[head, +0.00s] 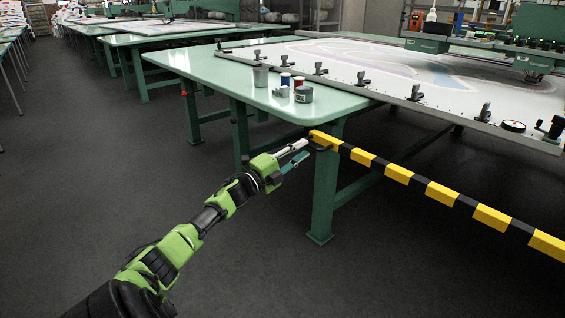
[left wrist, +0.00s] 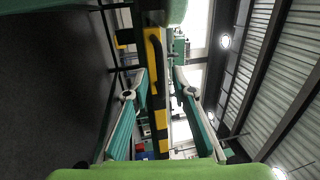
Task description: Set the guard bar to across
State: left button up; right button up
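The guard bar (head: 440,192) is a long yellow-and-black striped bar. It starts at the near corner of the green table and runs across the floor space to the right edge of the head view. My left gripper (head: 303,149) is by the bar's left end, just below the table corner. In the left wrist view its two teal fingers are spread apart, and the striped bar (left wrist: 161,118) shows in the gap between them. I cannot tell whether a finger touches it. My right gripper is not in view.
The green table (head: 225,72) carries a large framed panel with clamps (head: 415,92). A table leg (head: 325,190) stands close behind my gripper. Floor to the left is clear.

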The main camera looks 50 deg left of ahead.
pick_arm(q)
jog(key=s+f, duration=0.1)
jog(key=s, duration=0.7)
jog(key=shift+a+f, duration=0.2)
jog(key=shift+f, duration=0.05)
